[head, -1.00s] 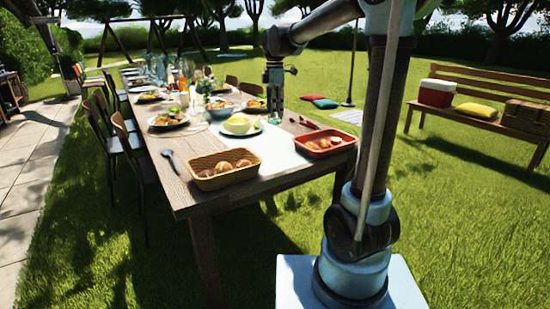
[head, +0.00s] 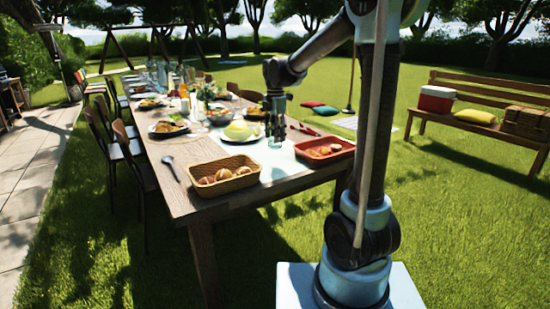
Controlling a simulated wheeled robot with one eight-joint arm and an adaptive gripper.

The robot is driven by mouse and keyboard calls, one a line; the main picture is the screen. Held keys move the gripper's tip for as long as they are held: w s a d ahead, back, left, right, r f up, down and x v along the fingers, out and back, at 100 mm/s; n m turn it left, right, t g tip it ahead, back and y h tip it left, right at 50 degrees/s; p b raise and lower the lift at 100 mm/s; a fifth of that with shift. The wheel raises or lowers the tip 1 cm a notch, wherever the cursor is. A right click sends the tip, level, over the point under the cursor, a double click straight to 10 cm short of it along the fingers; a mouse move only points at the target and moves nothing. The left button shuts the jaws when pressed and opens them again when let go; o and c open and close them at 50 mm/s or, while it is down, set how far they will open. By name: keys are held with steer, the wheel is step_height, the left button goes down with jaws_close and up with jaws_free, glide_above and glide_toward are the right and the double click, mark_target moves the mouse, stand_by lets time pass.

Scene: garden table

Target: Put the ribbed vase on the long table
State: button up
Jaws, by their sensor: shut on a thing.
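The long wooden table (head: 186,205) runs away from me on the left, with a pale runner along its middle. My gripper (head: 276,121) is over the near part of the table, pointing down. It is shut on the ribbed vase (head: 275,138), a small, clear, glassy vase that looks upright. The vase is at the runner, just right of a plate with a yellow-green bowl (head: 240,131). I cannot tell whether its base touches the table. Its ribs are too small to make out, and the gripper hides its top.
A bread basket (head: 223,183) stands at the near end and a red tray (head: 325,152) at the right edge. A dark spoon (head: 171,168) lies on the left. Plates, glasses and bottles crowd the far part. Bare runner shows between basket and tray.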

mark_target(275, 149)
steer(key=shift+f, duration=3.7)
steer(key=o, duration=1.2)
steer(key=shift+r, duration=0.1)
